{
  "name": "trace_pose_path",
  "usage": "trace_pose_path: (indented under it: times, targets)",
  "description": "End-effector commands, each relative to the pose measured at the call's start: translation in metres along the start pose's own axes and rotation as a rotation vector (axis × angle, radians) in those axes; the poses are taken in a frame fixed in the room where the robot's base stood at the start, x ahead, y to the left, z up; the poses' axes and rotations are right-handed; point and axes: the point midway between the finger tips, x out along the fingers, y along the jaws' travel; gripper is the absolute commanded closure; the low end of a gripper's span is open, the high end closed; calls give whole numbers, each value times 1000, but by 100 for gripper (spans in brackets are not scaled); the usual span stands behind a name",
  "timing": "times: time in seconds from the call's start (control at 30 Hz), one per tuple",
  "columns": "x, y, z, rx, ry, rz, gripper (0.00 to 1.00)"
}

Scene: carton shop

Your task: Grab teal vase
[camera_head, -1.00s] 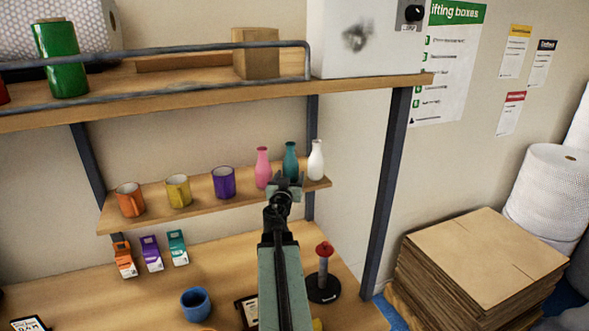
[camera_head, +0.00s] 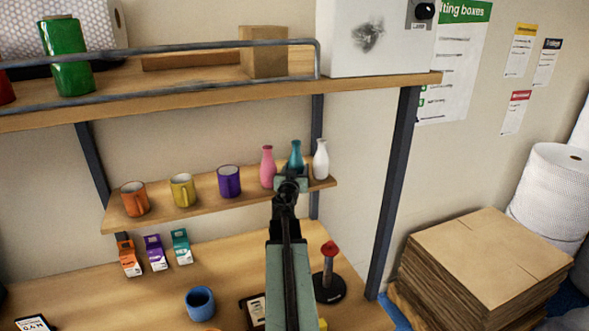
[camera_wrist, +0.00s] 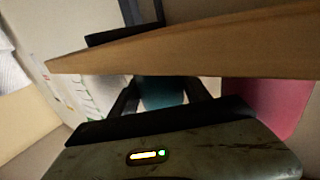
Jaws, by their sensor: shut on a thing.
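The teal vase (camera_head: 296,156) stands near the right end of the small middle shelf, between a pink vase (camera_head: 267,165) and a white vase (camera_head: 321,160). My gripper (camera_head: 291,181) is in front of its lower body and hides that part in the head view. In the wrist view the teal vase (camera_wrist: 160,93) is between my two fingers, which are shut on it. The pink vase also shows at the right of the wrist view (camera_wrist: 268,105). I cannot tell whether the teal vase is clear of the shelf.
The middle shelf (camera_head: 160,217) also holds an orange mug (camera_head: 134,199), a yellow mug (camera_head: 182,190) and a purple mug (camera_head: 228,181). A dark upright post (camera_head: 397,190) stands to the right. An upper shelf (camera_head: 200,97) is overhead. The workbench (camera_head: 235,262) is below.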

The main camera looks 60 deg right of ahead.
Motion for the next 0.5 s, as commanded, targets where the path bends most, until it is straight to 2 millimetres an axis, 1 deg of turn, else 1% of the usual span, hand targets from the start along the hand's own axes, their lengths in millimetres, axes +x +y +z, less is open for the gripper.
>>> trace_pose_path:
  times: [0.17,0.27,0.37,0.5]
  targets:
    - [0,-1,-4,1,0,-2,95]
    - [0,-1,-11,0,0,-2,95]
    - [0,-1,-21,0,0,-2,95]
    - [0,-1,-43,0,0,-2,95]
